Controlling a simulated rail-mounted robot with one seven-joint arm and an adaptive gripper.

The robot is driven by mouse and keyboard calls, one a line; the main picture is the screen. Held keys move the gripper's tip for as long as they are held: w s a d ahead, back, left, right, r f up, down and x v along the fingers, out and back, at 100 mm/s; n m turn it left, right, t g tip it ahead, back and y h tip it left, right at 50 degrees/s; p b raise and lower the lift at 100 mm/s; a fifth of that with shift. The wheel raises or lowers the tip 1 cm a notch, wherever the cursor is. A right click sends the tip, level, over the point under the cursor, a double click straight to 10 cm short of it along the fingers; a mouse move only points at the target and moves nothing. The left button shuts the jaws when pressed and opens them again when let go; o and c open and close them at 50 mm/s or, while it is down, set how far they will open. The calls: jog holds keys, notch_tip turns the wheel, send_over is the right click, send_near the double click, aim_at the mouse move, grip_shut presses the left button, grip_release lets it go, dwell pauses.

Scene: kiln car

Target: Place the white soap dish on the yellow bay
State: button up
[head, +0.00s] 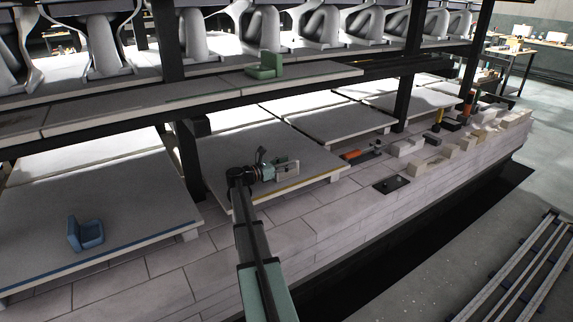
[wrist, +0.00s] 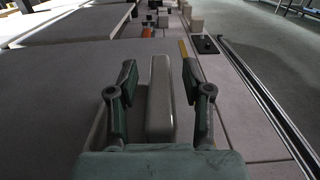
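The white soap dish (head: 289,168) is at the front part of the middle lower bay (head: 238,138), which has a yellow strip (head: 301,184) along its front edge. In the wrist view the dish's pale upright wall (wrist: 160,98) stands between the two fingers of my gripper (wrist: 160,88). A narrow gap shows on each side of the wall, so my gripper looks open around it. The yellow strip shows beyond the right finger (wrist: 183,49). The dish's underside is hidden, and I cannot tell for certain whether it rests fully on the bay.
A blue soap dish (head: 86,234) sits on the blue-edged lower bay (head: 130,232) at left. A green one (head: 265,66) sits on the green-edged upper shelf (head: 330,70). Dark posts (head: 184,160) flank the bay. Blocks (head: 408,146) and an orange tool (head: 358,154) lie right.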

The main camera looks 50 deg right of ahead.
jog(key=shift+r, duration=0.1)
jog(key=shift+r, duration=0.15)
jog(key=v, duration=1.2)
